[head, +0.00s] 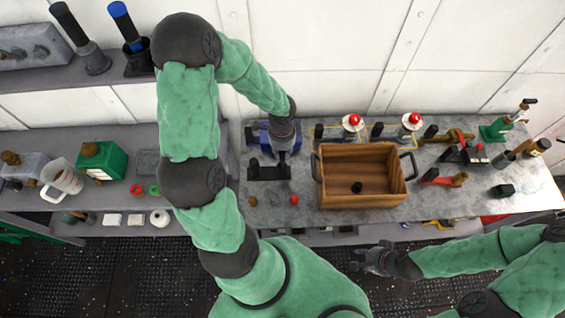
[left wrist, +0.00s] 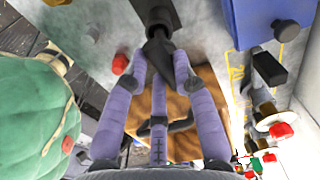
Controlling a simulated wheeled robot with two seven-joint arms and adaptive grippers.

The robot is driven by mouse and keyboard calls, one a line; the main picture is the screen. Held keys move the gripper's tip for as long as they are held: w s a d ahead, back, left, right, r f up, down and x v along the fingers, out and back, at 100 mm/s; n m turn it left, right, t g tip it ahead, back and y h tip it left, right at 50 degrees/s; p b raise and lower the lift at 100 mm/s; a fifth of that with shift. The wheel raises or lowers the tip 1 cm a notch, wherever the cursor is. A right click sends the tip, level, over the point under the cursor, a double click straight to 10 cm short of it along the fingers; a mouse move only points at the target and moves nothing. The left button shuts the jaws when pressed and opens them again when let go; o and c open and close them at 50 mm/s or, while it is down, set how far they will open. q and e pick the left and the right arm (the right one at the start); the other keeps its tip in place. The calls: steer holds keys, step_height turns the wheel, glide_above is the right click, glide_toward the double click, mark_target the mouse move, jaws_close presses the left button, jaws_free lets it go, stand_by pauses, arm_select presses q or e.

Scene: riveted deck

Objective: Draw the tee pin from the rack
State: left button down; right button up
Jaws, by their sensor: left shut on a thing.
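The rack (head: 268,172) is a low dark block at the left end of the grey bench, with dark upright pieces on it. My left gripper (head: 283,155) points down at its right part and is shut on a dark piece that I take to be the tee pin. In the left wrist view the purple-grey fingers of the left gripper (left wrist: 158,60) close around this dark tee pin (left wrist: 157,42), and the dark rack (left wrist: 152,12) lies just beyond. I cannot tell how deep the pin sits. My right gripper (head: 373,261) is empty in front of the bench, its fingers apart.
A blue device (head: 258,133) is behind the rack. A red ball (head: 294,199) lies in front. Red-topped white pieces (head: 352,122) stand along the back. Several tools crowd the bench's right end.

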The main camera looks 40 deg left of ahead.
arm_select(q)
steer(key=shift+r+p, duration=1.4)
steer(key=shift+r, duration=0.35)
